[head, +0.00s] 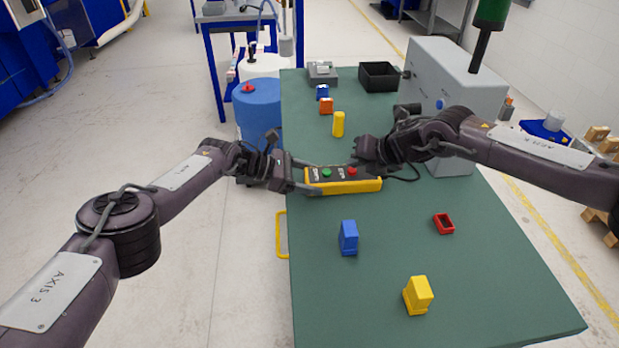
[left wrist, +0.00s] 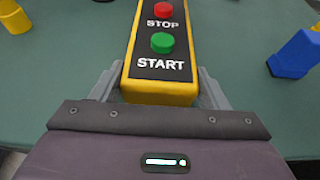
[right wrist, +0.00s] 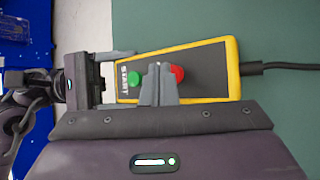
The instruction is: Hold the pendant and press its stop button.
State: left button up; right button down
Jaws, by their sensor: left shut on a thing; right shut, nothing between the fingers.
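The pendant (head: 345,186) is a yellow box with a black face, a green START button (left wrist: 162,43) and a red STOP button (left wrist: 163,10). My left gripper (head: 303,178) is shut across its START end, with one finger on each side in the left wrist view. The buttons face up. My right gripper (right wrist: 160,75) is shut and empty, its fingertips over the pendant between the buttons, close beside the red button (right wrist: 178,73) and partly covering it. I cannot tell whether they touch the button. The red button also shows in the head view (head: 352,170).
A yellow cylinder (head: 338,124) stands behind the pendant. A grey machine (head: 455,85) is at right. A black cable (right wrist: 280,66) leaves the pendant's STOP end.

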jog(key=shift+r, duration=2.85)
pick_arm(q)
jog(key=o, duration=1.5)
jog(key=shift+c, duration=0.2)
jog(key=shift+a, duration=0.1)
